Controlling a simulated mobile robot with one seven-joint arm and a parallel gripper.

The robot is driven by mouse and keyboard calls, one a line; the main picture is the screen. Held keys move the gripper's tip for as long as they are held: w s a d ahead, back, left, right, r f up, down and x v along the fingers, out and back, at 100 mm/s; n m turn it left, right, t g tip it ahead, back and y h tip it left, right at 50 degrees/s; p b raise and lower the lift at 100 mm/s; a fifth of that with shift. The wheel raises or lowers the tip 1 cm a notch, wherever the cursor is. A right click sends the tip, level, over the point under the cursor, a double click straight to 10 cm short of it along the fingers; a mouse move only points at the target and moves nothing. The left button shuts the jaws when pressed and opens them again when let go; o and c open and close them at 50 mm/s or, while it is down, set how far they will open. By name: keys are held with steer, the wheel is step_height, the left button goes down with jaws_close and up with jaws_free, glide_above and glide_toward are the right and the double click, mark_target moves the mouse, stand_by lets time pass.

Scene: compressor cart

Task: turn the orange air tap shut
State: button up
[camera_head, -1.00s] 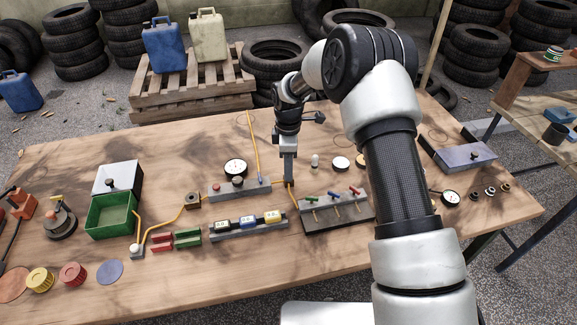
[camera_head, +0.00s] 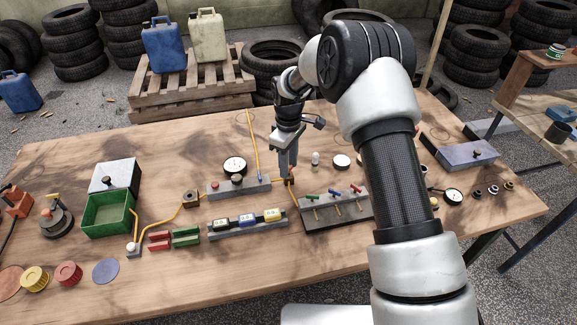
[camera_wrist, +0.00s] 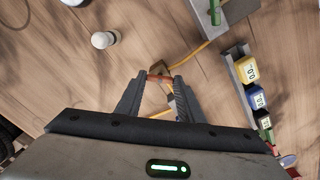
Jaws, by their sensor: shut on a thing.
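My gripper (camera_head: 288,176) points straight down at the back middle of the bench, with its fingertips at the small orange air tap. In the wrist view my gripper (camera_wrist: 161,80) has one finger on each side of the tap's orange handle (camera_wrist: 159,77) and is shut on it. The handle lies across the gap between the fingertips. A brass-coloured body (camera_wrist: 163,68) shows just beyond it, with a yellow hose leading away. In the head view the fingers mostly hide the tap. I cannot tell exactly how far the handle is turned.
A grey block with a gauge (camera_head: 235,166) stands left of my gripper. A dark rack (camera_head: 324,222) with red, blue and green levers is close in front on the right. A rail with numbered blocks (camera_head: 247,221) lies front left. A white knob (camera_head: 315,158) stands behind right.

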steer(key=m+b, duration=0.1)
steer(key=m, duration=0.3)
steer(key=shift+m, duration=0.3)
steer(key=m, duration=0.4)
steer(key=shift+m+b, duration=0.3)
steer(key=shift+m, duration=0.1)
steer(key=o, duration=1.1)
steer(key=shift+c, duration=0.2)
step_height(320, 180, up, 18)
steer(key=p, duration=0.1)
steer(key=shift+f, duration=0.25)
